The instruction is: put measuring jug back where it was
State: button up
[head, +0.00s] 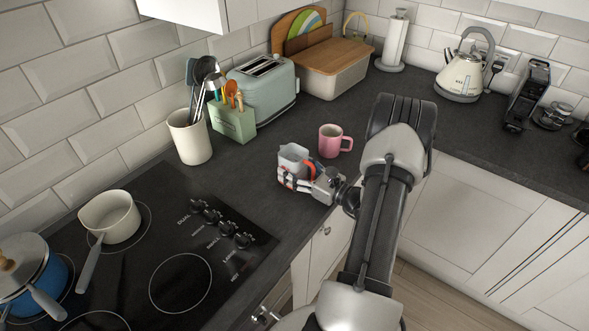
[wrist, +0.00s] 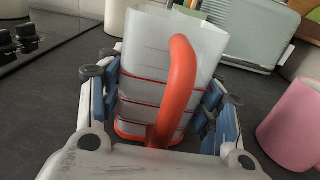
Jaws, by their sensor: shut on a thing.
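The measuring jug (wrist: 180,55) is a translucent grey-white cup with red bands and an orange-red handle. In the head view the jug (head: 293,157) is at the worktop's front edge, left of the pink mug. My gripper (head: 306,181) is shut on the jug, with blue finger pads on both sides of it. In the wrist view the gripper (wrist: 160,110) has the jug upright between its fingers, the handle facing the camera. The jug's base is largely hidden, so I cannot tell whether it touches the worktop.
A pink mug (head: 331,141) stands close by on the right, also in the wrist view (wrist: 293,127). The hob (head: 150,255) with a white saucepan (head: 110,217) is to the left. A utensil crock (head: 190,138), green box (head: 233,123) and toaster (head: 264,90) stand behind. Bare worktop (head: 400,85) lies further back.

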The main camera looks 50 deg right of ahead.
jog(key=o, duration=1.2)
jog(key=shift+f, duration=0.15)
jog(key=shift+c, duration=0.2)
jog(key=shift+s+r, duration=0.2)
jog(key=shift+s, duration=0.05)
jog(key=s, duration=0.3)
jog(key=s+p, duration=0.1)
jog(key=s, duration=0.3)
jog(key=s+d+p, duration=0.1)
jog(key=s, duration=0.3)
jog(key=shift+s, duration=0.25)
